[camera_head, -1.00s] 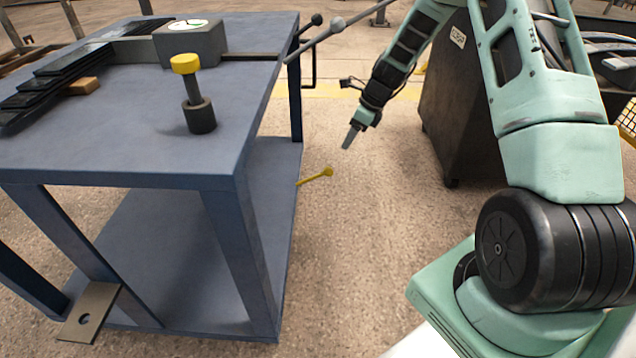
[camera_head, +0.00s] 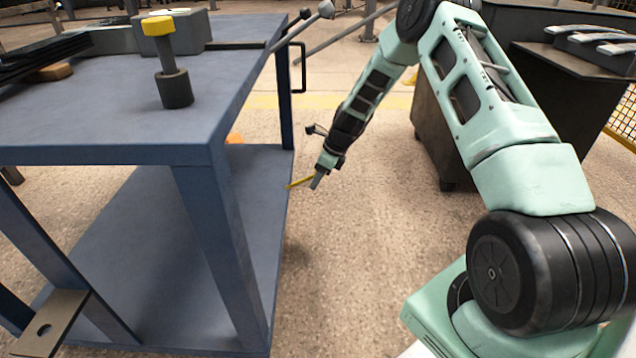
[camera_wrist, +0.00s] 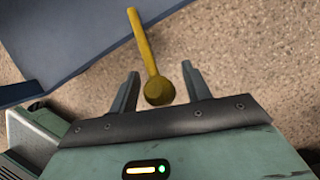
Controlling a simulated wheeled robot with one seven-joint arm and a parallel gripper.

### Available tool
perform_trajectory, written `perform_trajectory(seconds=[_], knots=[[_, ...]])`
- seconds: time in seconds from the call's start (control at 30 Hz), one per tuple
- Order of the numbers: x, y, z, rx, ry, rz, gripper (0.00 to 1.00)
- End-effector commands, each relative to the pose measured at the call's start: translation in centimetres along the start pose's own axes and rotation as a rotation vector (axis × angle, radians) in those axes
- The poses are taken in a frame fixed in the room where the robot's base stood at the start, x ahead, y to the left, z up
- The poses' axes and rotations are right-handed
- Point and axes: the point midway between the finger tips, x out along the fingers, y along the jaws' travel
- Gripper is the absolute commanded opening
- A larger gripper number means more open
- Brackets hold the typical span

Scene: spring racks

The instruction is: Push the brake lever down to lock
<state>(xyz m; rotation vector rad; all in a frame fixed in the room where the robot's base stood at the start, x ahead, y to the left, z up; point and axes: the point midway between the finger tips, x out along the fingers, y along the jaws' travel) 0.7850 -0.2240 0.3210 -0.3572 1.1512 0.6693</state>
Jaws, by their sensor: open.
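The yellow brake lever (camera_head: 299,183) sticks out from the right side of the blue cart, near its lower shelf. In the wrist view the lever (camera_wrist: 147,47) is a yellow rod ending in a round knob, which lies between my two fingers. My gripper (camera_head: 316,182) is at the lever's outer end in the head view and hides its knob. In the wrist view my gripper (camera_wrist: 161,83) is open, with a gap between each finger and the knob. I cannot tell whether the knob is level with the fingertips or below them.
A dark cabinet (camera_head: 432,140) stands behind my arm.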

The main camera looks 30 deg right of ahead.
Motion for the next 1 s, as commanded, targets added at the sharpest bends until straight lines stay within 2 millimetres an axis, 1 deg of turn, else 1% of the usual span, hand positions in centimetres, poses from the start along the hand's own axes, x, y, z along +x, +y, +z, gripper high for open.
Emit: perform_trajectory(seconds=[0.1, 0.33, 0.37, 0.4, 0.47, 0.5, 0.53, 0.83, 1.0], knots=[[0.5, 0.0, 0.0, 0.0, 0.0, 0.0, 0.48], [0.5, 0.0, 0.0, 0.0, 0.0, 0.0, 0.48], [0.5, 0.0, 0.0, 0.0, 0.0, 0.0, 0.45], [0.5, 0.0, 0.0, 0.0, 0.0, 0.0, 0.34], [0.4, 0.0, 0.0, 0.0, 0.0, 0.0, 0.17], [0.4, 0.0, 0.0, 0.0, 0.0, 0.0, 0.06], [0.4, 0.0, 0.0, 0.0, 0.0, 0.0, 0.0], [0.7, -0.1, -0.3, 0.005, -0.023, 0.008, 0.0], [1.3, -0.2, -1.1, 0.012, -0.092, 0.028, 0.0]])
